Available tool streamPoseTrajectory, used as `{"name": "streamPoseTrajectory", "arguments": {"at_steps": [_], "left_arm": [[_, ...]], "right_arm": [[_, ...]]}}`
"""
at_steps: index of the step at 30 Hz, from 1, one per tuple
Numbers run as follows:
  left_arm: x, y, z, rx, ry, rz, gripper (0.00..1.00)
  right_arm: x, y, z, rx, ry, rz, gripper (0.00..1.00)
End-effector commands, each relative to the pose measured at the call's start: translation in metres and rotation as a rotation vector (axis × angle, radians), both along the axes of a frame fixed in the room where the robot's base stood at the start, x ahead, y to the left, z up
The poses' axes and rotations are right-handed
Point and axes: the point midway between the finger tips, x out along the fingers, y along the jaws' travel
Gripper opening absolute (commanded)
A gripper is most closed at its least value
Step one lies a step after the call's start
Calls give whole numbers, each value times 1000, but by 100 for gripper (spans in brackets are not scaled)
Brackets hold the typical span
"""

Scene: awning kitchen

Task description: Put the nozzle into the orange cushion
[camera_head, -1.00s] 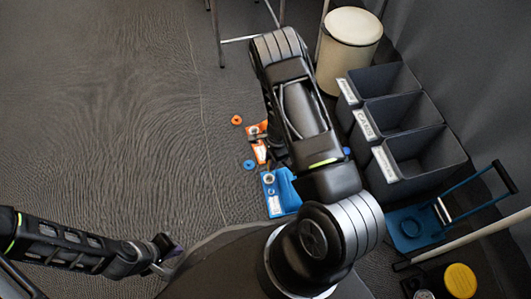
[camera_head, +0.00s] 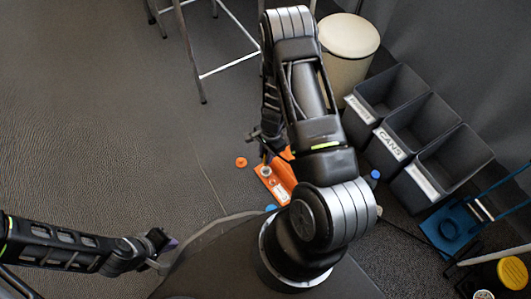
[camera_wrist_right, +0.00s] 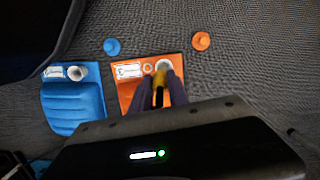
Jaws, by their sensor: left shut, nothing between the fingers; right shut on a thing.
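The orange cushion (camera_head: 280,184) lies on the floor in front of me, partly hidden by my right arm. In the right wrist view the orange cushion (camera_wrist_right: 125,88) shows a white label and light round fittings along its far edge. My right gripper (camera_wrist_right: 161,88) is shut on a small yellow-orange piece, seemingly the nozzle (camera_wrist_right: 160,78), over the cushion beside the fittings. I cannot tell whether the nozzle touches the cushion. In the head view the right gripper (camera_head: 267,148) is by the cushion's far end. My left gripper (camera_head: 164,252) is shut and empty at the lower left.
A blue cushion (camera_wrist_right: 72,108) lies left of the orange one in the wrist view. A blue disc (camera_wrist_right: 112,46) and an orange disc (camera_wrist_right: 201,41) lie on the floor beyond. Dark bins (camera_head: 410,135), a white round bin (camera_head: 347,50) and a stool (camera_head: 220,60) stand around; floor left is clear.

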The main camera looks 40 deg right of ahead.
Motion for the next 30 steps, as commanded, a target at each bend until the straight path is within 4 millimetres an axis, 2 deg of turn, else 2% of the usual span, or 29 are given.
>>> {"name": "streamPoseTrajectory", "arguments": {"at_steps": [17, 23, 30], "left_arm": [[0, 0, -2, 0, 0, 1, 0], [1, 0, -13, 1, -4, 3, 0], [4, -1, -34, 2, -12, 7, 0]], "right_arm": [[-1, -3, -3, -14, -3, 21, 0], [-1, -3, -15, -14, -3, 21, 0], [-1, -3, -39, -14, -3, 21, 0]]}}
